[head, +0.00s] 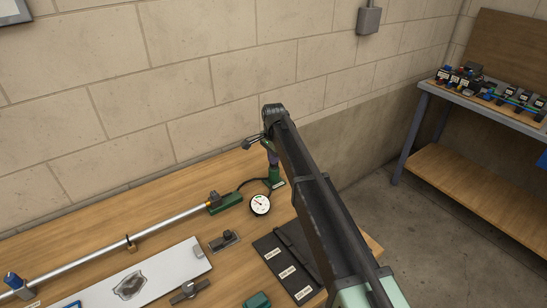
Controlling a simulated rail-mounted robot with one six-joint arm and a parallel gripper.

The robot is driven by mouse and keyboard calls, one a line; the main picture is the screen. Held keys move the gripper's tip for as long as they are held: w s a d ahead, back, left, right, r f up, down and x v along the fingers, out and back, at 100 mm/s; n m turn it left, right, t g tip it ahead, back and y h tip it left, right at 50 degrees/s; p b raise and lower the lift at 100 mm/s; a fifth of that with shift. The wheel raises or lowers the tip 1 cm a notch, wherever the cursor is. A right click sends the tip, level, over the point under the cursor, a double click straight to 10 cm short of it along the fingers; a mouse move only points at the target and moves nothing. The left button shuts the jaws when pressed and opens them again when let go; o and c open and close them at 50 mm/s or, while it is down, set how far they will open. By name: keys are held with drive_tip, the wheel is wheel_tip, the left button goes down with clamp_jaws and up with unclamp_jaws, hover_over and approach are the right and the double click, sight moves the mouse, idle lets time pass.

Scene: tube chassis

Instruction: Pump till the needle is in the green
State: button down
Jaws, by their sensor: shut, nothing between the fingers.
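The round gauge (260,204) with a white face lies on the bench. A thin needle shows on its dial, but the picture is too small to tell whether it is in the green. Just behind it stands the hand pump (277,182) with a green base. A dark hose runs beside the gauge toward the green block at the end of a tube. My gripper (262,145) is over the pump, at the end of my dark arm, and is shut with nothing held. My arm hides part of the pump, and I cannot tell whether the gripper touches its handle.
A long silver tube (165,225) lies along the bench, ending at a green clamp block (225,203). A white plate (135,285), a black labelled tray (268,247) and small fittings lie in front. A block wall (180,80) stands behind. A second bench (480,190) is at right.

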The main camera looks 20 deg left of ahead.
wheel_tip(320, 180, up, 14)
drive_tip(key=p, duration=1.2)
drive_tip(key=shift+f, duration=0.25)
drive_tip(key=s+d+n, duration=0.2)
drive_tip(key=s+d, duration=0.7)
drive_tip(key=d, duration=0.6)
drive_tip(key=s+d+n, duration=0.2)
drive_tip(key=s+d, duration=0.8)
drive_tip(key=d, duration=0.5)
drive_tip(key=s+d+f+n, duration=0.1)
drive_tip(key=s+d+n, duration=0.2)
drive_tip(key=s+d, duration=0.6)
drive_tip(key=d, duration=0.6)
drive_tip(key=shift+s+d+b, duration=0.15)
drive_tip(key=shift+d+b, duration=0.1)
drive_tip(key=shift+b, duration=0.1)
